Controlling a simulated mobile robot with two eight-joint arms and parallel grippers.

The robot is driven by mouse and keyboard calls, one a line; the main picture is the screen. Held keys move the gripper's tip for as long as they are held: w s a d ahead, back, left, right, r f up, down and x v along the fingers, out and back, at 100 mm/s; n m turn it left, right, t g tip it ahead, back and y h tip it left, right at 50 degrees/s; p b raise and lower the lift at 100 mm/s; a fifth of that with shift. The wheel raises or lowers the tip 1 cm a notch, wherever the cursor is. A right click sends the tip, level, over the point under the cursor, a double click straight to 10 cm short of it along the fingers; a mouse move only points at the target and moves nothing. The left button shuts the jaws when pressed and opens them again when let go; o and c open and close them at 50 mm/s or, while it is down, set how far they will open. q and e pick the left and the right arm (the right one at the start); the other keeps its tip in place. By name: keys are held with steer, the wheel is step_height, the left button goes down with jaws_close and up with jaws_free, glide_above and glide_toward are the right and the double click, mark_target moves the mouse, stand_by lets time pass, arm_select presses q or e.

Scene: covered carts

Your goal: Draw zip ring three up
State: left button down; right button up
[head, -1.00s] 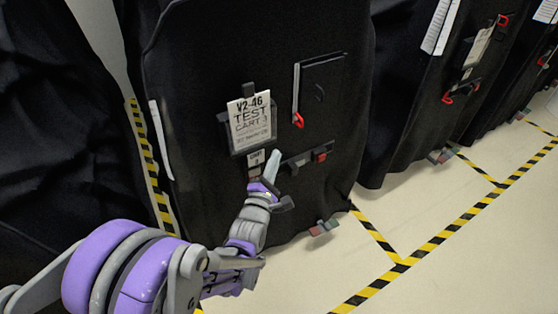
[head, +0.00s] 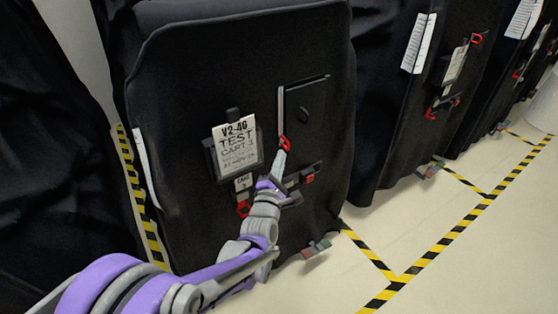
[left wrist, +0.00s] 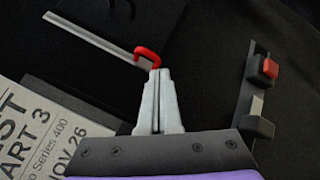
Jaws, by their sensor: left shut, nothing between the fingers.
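The red zip ring (head: 285,143) hangs at the lower end of a grey zip strip (head: 280,108) on the black cover of cart 3. The ring (left wrist: 147,57) and the strip (left wrist: 95,38) also show in the left wrist view. My left gripper (head: 281,158) is shut, with its tips at the lower side of the ring. In the left wrist view the closed fingertips (left wrist: 158,74) meet or overlap the ring's lower right end. I cannot tell whether they touch it or sit inside it. My right gripper is not in view.
A label reading TEST CART (head: 238,145) is left of the strip. A latch with a red block (head: 309,178) is just right of my gripper. More covered carts (head: 395,110) stand to the right. Floor with yellow-black tape (head: 430,255) is clear at lower right.

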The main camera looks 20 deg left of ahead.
arm_select(q)
step_height(320, 180, up, 14)
steer(key=p, duration=1)
steer(key=shift+r, duration=0.1)
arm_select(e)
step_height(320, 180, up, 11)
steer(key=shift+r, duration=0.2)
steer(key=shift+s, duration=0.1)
